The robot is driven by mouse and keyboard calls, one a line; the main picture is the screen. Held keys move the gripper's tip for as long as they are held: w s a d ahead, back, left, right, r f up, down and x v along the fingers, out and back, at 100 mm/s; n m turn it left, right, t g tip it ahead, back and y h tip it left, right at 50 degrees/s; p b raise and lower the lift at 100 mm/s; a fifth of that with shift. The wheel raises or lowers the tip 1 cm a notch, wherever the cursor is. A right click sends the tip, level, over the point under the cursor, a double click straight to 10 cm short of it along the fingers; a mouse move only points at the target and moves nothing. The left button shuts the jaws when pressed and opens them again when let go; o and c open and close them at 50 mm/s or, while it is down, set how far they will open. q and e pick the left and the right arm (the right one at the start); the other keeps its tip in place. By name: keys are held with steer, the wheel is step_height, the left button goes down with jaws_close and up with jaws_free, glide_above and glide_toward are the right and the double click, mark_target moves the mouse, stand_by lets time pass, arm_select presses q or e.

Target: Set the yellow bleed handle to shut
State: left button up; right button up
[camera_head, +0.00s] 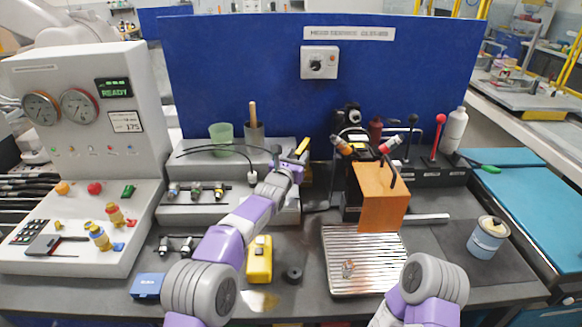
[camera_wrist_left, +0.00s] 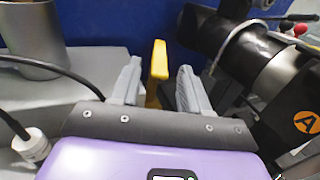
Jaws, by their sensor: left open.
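The yellow bleed handle (camera_head: 303,146) shows at the back middle of the bench in the head view, just beyond my left gripper (camera_head: 291,164). In the left wrist view the yellow handle (camera_wrist_left: 158,62) stands nearly upright between the two grey fingers of my left gripper (camera_wrist_left: 160,80). Those fingers are open, with a gap visible on each side of the handle. The lower part of the handle is hidden behind the gripper body. My right arm shows at the bottom right of the head view, but its gripper is out of the picture.
A black machine with an orange panel (camera_head: 384,197) stands to the right of my left gripper. A grey stepped block (camera_head: 180,210) with a black cable lies to the left. A ribbed tray (camera_head: 345,262), a yellow box (camera_head: 259,258) and a blue can (camera_head: 487,240) stand in front.

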arm_select(q)
steer(key=shift+b+v, duration=0.3)
steer(key=shift+v, duration=2.3)
